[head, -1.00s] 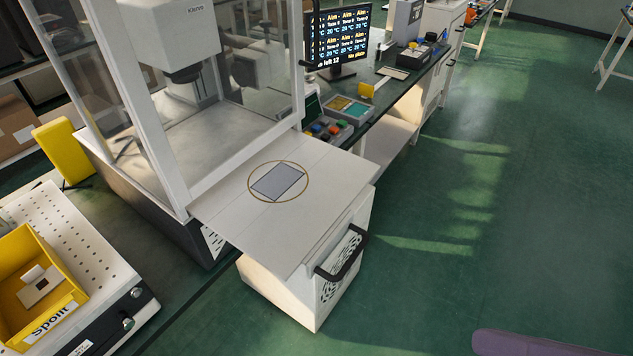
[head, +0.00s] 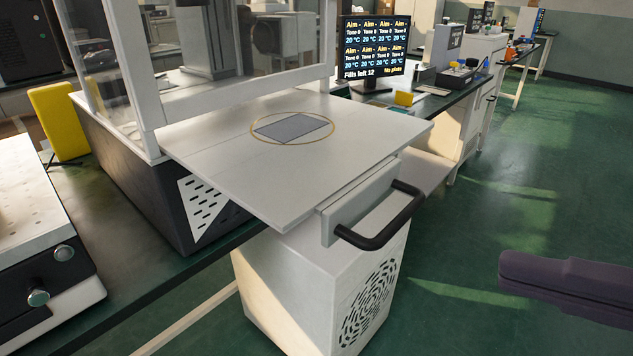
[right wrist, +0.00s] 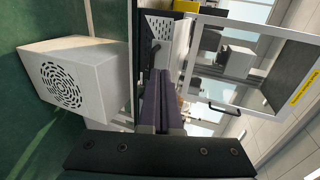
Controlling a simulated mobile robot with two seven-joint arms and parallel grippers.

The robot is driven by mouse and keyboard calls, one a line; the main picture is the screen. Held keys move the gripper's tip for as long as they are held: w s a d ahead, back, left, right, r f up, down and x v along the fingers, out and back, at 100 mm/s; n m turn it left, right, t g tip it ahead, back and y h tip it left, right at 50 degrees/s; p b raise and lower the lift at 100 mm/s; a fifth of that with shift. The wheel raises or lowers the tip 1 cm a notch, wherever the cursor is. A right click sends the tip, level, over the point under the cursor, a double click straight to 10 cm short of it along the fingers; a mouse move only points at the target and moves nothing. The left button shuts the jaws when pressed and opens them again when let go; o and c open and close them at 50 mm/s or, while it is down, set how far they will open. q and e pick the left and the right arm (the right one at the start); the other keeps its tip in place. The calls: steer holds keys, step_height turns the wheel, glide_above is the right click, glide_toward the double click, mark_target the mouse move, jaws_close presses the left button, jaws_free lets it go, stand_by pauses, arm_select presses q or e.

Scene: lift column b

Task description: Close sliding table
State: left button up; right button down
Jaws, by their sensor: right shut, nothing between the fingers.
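The sliding table (head: 220,165) is a flat white plate with a grey rectangle inside a gold ring (head: 292,128). It juts out from the front of the white-framed glass enclosure. A black bar handle (head: 385,222) is fixed on its front edge. My right gripper (head: 506,268) enters from the right in the head view, to the right of the handle and apart from it. Its purple fingers also show in the right wrist view (right wrist: 156,95), closed together with nothing between them. My left gripper is not in view.
A white vented cabinet (head: 335,270) stands below the table; it also shows in the right wrist view (right wrist: 75,75). A monitor (head: 376,50) stands on the bench behind. A white perforated unit (head: 30,205) is at the left. Open green floor lies to the right.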

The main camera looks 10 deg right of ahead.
steer(key=w, duration=0.1)
steer(key=p, duration=0.4)
glide_toward(333, 218)
steer(key=x, duration=0.5)
steer(key=shift+w+a+f, duration=0.2)
steer(key=shift+w+a, duration=0.2)
steer(key=shift+w, duration=0.15)
